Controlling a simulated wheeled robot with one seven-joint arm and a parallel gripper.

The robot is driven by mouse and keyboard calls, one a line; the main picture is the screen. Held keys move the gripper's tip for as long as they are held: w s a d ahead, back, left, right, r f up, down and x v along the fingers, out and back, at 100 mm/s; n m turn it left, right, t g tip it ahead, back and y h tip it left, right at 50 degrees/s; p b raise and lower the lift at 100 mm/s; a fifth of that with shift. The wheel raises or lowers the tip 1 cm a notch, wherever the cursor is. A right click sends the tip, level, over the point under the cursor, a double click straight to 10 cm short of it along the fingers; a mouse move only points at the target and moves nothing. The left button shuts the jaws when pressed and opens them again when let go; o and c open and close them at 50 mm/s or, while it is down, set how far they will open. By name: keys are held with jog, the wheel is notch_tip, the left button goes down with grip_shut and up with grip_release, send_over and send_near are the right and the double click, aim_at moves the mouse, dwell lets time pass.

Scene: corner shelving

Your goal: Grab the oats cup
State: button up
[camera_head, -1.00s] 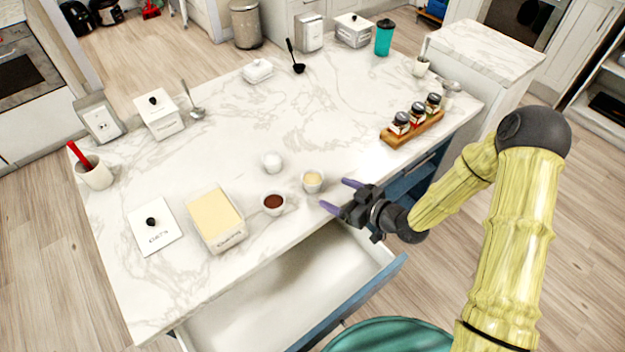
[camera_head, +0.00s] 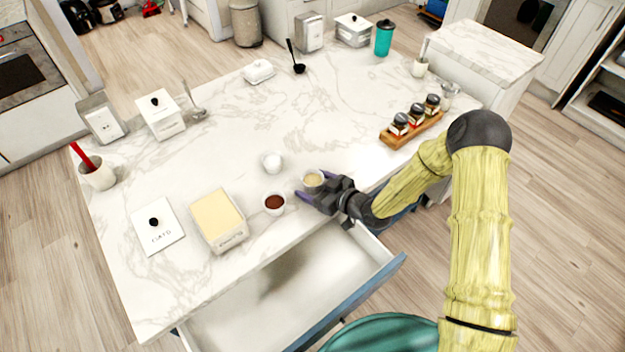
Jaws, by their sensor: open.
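A small white cup with pale beige contents (camera_head: 313,180), which looks like the oats cup, stands on the marble counter near its front edge. My gripper (camera_head: 308,186) is open at this cup, with one purple finger (camera_head: 303,198) in front of it on the left. The other finger is mostly hidden around the cup's far side. I cannot tell whether the fingers touch the cup. A cup with dark brown contents (camera_head: 274,203) stands just left of the gripper. A cup with white contents (camera_head: 272,162) stands behind that one.
An open drawer (camera_head: 365,290) juts out below the counter's front edge. A box of pale yellow contents (camera_head: 218,217) and its lid labelled OATS (camera_head: 157,230) lie to the left. A wooden spice rack (camera_head: 411,134) stands at the right. The counter's middle (camera_head: 330,110) is clear.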

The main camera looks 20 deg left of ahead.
aim_at(312, 177)
jog(key=shift+w+a+f, duration=0.1)
jog(key=shift+a+f, duration=0.05)
jog(key=shift+a, duration=0.2)
jog(key=c, duration=1.1)
notch_tip(312, 177, up, 10)
jog(key=shift+r+b, duration=0.1)
jog(key=shift+b, duration=0.25)
dwell(0.4)
